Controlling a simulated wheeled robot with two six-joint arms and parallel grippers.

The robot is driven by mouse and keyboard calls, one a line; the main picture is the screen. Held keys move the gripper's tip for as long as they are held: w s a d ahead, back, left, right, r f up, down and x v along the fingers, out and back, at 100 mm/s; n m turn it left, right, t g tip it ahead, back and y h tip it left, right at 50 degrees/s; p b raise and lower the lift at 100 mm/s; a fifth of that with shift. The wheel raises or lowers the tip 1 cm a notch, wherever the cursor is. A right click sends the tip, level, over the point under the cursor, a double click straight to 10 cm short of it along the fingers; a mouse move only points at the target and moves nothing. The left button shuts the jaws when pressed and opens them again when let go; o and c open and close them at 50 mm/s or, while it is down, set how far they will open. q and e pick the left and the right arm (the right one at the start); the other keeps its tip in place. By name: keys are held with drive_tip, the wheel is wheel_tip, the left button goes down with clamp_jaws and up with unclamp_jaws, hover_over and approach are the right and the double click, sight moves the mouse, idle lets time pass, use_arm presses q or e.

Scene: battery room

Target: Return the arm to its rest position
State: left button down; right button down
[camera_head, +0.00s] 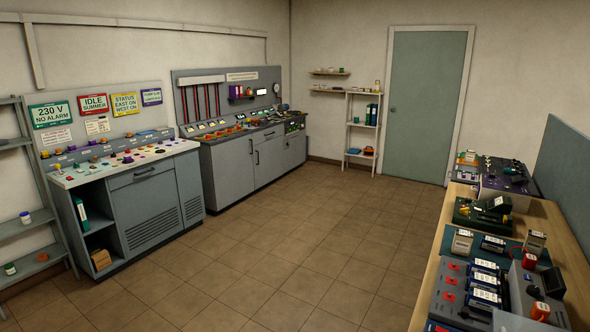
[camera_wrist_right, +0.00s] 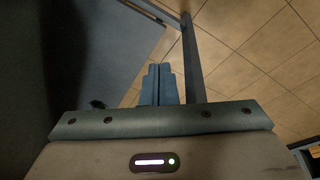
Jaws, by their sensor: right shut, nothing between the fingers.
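My right gripper (camera_wrist_right: 159,72) shows in the right wrist view with its two fingers together and nothing between them. Below the fingers are my gripper's grey-green plate and a housing with a lit bar and a green dot. Behind the fingers is a tiled floor (camera_wrist_right: 237,45), with a blue-grey panel at the left and a bar running down close beside the fingers. I cannot tell what the panel and bar belong to. Neither arm shows in the head view, and my left gripper is not in view.
In the head view, a wooden bench (camera_head: 430,277) with battery gear is at the right. Two grey control cabinets (camera_head: 148,205) (camera_head: 232,171) line the left wall. A shelf rack (camera_head: 38,228) stands far left. A green door (camera_head: 428,105) is at the back. The middle floor (camera_head: 290,240) is clear.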

drive_tip(key=s+f+b, duration=0.2)
drive_tip(key=s+f, duration=0.4)
drive_tip(key=f, duration=0.3)
drive_tip(key=s+d+f+b, duration=0.1)
drive_tip(key=s+f+b, duration=0.1)
drive_tip(key=s+f, duration=0.4)
drive_tip(key=s+f+g+b, duration=0.1)
drive_tip(key=s+f+b, duration=0.1)
drive_tip(key=s+f, duration=0.5)
wheel_tip(320, 180, down, 6)
drive_tip(key=shift+d+f+b, duration=0.2)
drive_tip(key=shift+f+b, duration=0.05)
drive_tip(key=shift+b, duration=0.1)
drive_tip(key=shift+s, duration=0.1)
